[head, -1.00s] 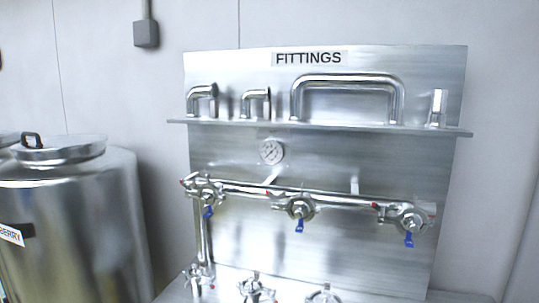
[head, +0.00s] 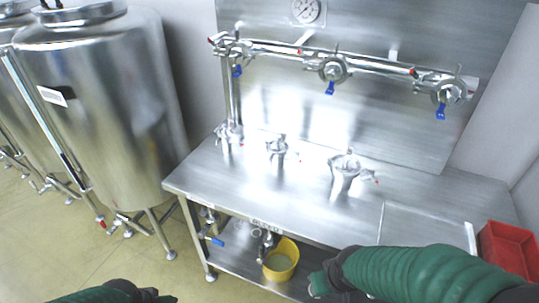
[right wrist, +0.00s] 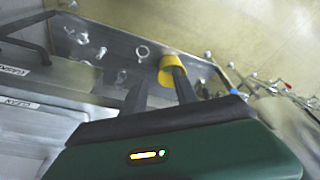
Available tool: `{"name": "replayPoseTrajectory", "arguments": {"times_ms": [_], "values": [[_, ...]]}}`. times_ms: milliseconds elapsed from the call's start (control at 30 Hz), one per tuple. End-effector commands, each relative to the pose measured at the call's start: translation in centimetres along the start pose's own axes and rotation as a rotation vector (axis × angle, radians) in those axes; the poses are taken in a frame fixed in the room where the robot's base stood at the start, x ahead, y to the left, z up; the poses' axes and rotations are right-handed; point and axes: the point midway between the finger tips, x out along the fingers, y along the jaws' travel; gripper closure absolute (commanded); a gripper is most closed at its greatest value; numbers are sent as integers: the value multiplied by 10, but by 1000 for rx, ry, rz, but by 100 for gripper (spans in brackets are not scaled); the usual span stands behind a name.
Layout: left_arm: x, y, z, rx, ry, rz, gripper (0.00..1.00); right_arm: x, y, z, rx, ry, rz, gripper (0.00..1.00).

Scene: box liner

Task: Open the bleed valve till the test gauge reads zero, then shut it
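The round test gauge (head: 306,11) is on the steel back panel at the top edge of the head view; its reading is too small to tell. A pipe below it carries valves with blue handles: left (head: 237,70), middle (head: 330,88) and right (head: 441,112). Another blue-handled valve (head: 213,241) is under the table front. I cannot tell which is the bleed valve. My right gripper (right wrist: 158,88) has its two dark fingers apart and empty in the right wrist view. My left gripper (head: 165,299) is mostly cut off at the bottom edge.
A steel table (head: 200,180) holds several clamped fittings. A yellow bucket (head: 281,262) stands on the lower shelf, near my right forearm. A red bin (head: 508,250) is at the right end. Steel tanks (head: 105,100) stand at left, with open floor in front.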

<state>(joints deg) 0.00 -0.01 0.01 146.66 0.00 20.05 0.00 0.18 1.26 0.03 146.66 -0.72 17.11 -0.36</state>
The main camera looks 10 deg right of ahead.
Motion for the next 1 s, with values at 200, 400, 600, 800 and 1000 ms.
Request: {"name": "replayPoseTrajectory", "arguments": {"times_ms": [200, 400, 600, 800, 1000], "values": [[52, 0, 13, 0, -1, 0, 100, 112, 2, -44, -180, 282, 0, 59], [98, 0, 24, 0, -1, 0, 100, 186, -40, -74, -343, 687, -129, 59], [136, 0, 32, 0, -1, 0, 100, 198, -76, -63, -313, 1083, -295, 59], [147, 0, 35, 0, 0, 0, 100, 180, -77, -53, -228, 1276, -355, 59], [155, 0, 37, 0, 0, 0, 100, 183, -82, -60, -237, 1283, -358, 59]]}}
